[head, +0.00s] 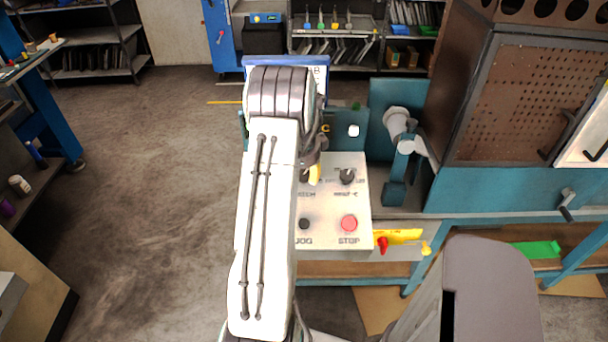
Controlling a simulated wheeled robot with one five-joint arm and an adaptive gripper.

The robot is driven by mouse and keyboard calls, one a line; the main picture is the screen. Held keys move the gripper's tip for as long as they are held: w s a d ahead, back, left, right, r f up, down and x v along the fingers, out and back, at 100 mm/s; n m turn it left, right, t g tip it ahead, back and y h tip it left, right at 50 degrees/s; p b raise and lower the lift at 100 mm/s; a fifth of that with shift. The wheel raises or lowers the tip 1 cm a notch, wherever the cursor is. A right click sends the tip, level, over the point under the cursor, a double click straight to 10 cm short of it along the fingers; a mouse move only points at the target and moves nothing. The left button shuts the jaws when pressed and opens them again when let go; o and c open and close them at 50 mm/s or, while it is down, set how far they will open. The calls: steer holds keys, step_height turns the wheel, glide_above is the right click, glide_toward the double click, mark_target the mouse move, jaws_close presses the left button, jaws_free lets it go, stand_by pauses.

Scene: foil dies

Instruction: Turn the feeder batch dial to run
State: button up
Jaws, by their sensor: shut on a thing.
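The white control panel (333,205) is in the middle of the head view, partly covered by my arm. A dark dial (347,176) stands at its upper right. Another dark dial (304,176) is at the upper left, mostly hidden behind my arm, and its label is cut off. I cannot read which dial is the batch dial or where either points. My gripper (315,172) shows only as a dark part with a yellow piece past my arm's right edge. It is shut at the left dial; the contact itself is hidden.
A black JOG button (305,223) and a red STOP button (349,222) sit lower on the panel. A teal machine with a grey crank-like part (402,125) stands to the right, beside a perforated cabinet (530,95). Open floor (150,190) lies left.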

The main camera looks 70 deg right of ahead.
steer(key=shift+f+n+b, duration=0.3)
steer(key=shift+f+b, duration=0.05)
steer(key=shift+b, duration=0.65)
steer(key=shift+r+n+b, duration=0.1)
steer(key=shift+n+b, duration=0.2)
steer(key=shift+b, duration=0.35)
steer(key=shift+a+r, duration=0.1)
steer(key=o, duration=1.2)
steer(key=shift+r, duration=0.1)
steer(key=r, duration=0.4)
steer(key=a+r, duration=0.1)
steer(key=r, duration=0.3)
steer(key=a+r, duration=0.1)
steer(key=r, duration=0.2)
steer(key=shift+s+r, duration=0.25)
steer(key=shift+r, duration=0.15)
